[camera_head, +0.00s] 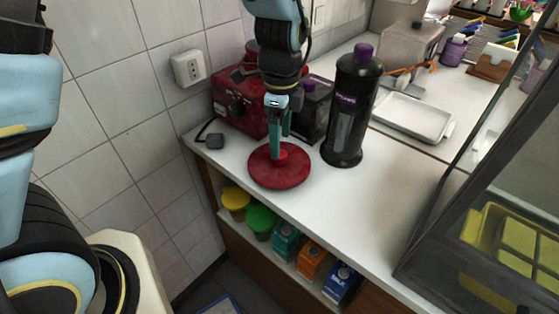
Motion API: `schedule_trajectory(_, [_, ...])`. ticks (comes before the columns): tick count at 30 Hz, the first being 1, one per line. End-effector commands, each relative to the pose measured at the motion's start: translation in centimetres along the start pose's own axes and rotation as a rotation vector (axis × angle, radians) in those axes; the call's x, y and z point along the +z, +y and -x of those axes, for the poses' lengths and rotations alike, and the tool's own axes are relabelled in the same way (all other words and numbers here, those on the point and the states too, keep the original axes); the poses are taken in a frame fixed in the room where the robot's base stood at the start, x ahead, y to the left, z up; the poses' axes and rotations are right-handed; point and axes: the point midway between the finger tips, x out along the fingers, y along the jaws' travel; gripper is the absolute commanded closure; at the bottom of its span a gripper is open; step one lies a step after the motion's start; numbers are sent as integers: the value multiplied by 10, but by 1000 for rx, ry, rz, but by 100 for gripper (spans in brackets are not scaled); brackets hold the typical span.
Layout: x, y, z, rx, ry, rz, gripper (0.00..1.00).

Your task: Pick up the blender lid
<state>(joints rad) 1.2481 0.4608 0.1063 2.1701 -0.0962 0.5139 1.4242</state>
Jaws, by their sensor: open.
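The blender lid (280,176) appears to be the round red disc with a raised red knob, lying flat on the white counter near its left front edge. My gripper (280,150) points straight down over the middle of the lid. Its teal fingers are open and their tips are at the knob. Whether the fingers touch the knob cannot be told from this view.
A tall black bottle (352,105) with a purple cap stands right of the lid. A shorter dark container (311,108) and a red appliance (236,102) stand behind it. A white tray (412,115) lies farther back. The counter (385,205) is clear at front right.

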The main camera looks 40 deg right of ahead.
Motion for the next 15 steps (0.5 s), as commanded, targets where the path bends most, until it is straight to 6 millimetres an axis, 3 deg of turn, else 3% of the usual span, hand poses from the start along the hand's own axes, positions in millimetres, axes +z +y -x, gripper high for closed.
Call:
schedule_trajectory(7, [3, 3, -30, 4, -1, 1, 19])
schedule_trajectory(15, [3, 2, -37, 1, -1, 1, 19])
